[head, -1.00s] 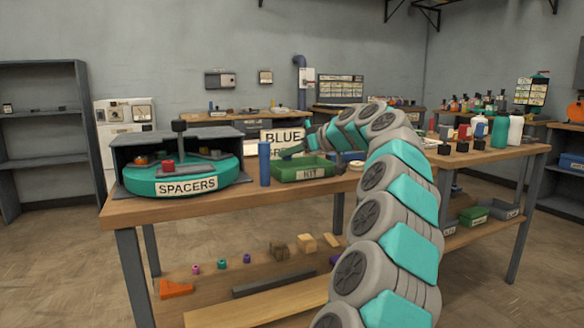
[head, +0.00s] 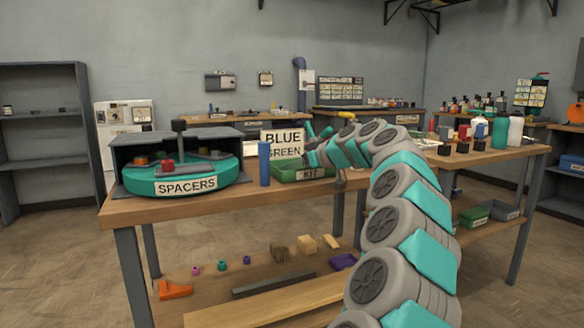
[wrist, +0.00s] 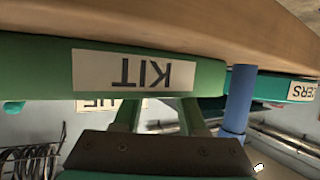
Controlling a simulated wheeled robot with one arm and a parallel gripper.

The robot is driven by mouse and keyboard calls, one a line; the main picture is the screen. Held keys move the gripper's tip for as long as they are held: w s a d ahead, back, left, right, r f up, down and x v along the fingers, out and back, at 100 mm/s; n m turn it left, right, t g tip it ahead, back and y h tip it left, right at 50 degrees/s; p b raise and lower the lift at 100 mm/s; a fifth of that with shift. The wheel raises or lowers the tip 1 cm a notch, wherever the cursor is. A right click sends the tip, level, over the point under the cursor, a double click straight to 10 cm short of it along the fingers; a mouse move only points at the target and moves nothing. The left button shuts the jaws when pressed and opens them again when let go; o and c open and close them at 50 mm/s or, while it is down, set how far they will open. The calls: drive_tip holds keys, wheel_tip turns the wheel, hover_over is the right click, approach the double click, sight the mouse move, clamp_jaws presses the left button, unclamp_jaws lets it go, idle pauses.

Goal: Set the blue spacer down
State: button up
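The tray's inside is mostly hidden.
A teal turntable labelled SPACERS (head: 225,178) holds red and orange pieces at left. A BLUE GREEN sign (head: 282,138) stands behind the tray. Colored pieces on dark stands (head: 463,146) and bottles are at right. Small spacers (head: 221,265) lie on the lower shelf.

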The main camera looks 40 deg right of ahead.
drive_tip(key=shift+o, duration=0.2)
drive_tip(key=shift+r, duration=0.15)
drive_tip(key=shift+s+r, duration=0.15)
drive_tip(key=v, duration=1.1)
drive_tip(key=shift+s, duration=0.3)
drive_tip(key=shift+r, duration=0.15)
